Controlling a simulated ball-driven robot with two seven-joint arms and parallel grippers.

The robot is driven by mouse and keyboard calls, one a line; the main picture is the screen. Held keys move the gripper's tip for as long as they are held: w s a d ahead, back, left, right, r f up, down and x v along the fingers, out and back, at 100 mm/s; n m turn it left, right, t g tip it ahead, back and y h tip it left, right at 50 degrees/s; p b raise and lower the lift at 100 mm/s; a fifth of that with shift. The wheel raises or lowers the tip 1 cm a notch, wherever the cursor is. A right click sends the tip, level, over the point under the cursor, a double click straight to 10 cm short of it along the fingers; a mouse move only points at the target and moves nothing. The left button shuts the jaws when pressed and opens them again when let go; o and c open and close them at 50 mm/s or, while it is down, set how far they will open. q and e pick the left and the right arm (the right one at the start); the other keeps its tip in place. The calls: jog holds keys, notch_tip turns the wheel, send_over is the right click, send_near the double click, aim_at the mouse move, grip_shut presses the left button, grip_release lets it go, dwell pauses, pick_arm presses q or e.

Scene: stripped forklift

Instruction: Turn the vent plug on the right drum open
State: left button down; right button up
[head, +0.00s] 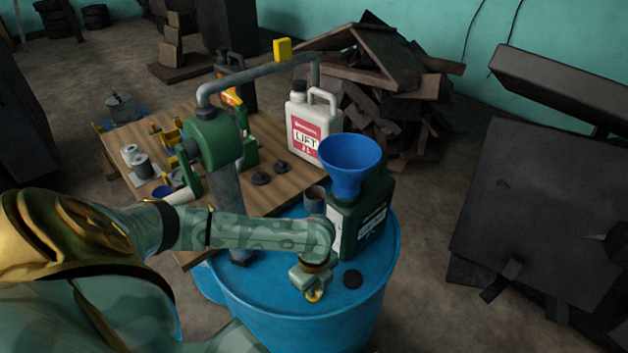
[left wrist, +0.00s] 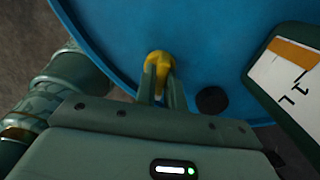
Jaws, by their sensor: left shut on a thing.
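The right drum (head: 300,330) is blue and stands upright in the lower middle of the head view. Its lid fills much of the left wrist view (left wrist: 215,30). The yellow vent plug (left wrist: 158,62) sits near the rim of the lid. My left gripper (left wrist: 163,84) is shut on the vent plug, one finger on each side of it. In the head view my left gripper (head: 314,294) points down at the lid, and only a bit of yellow shows at its fingertips. My right gripper is in neither view.
A dark green can (head: 375,210) with a blue funnel (head: 350,165) stands on the drum lid, close to my left wrist. A black cap (head: 352,279) lies beside the gripper. A pump with a grey pipe (head: 228,200) rises at the left. Behind are a wooden table (head: 280,187) and a white jug (head: 305,125).

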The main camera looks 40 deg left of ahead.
pick_arm(q)
jog(key=n+p, duration=0.3)
jog(key=p, duration=0.1)
jog(key=n+p, duration=0.3)
jog(key=p, duration=0.1)
jog(key=n+p, duration=0.3)
jog(key=p, duration=0.2)
jog(key=shift+r, duration=0.25)
jog(key=n+p, duration=0.3)
jog(key=n, duration=0.1)
jog(key=shift+f, duration=0.1)
jog(key=n+p, duration=0.2)
jog(key=n, duration=0.2)
jog(key=shift+f+n, duration=0.1)
jog(key=shift+n, duration=0.2)
jog(key=c, duration=1.5)
grip_release()
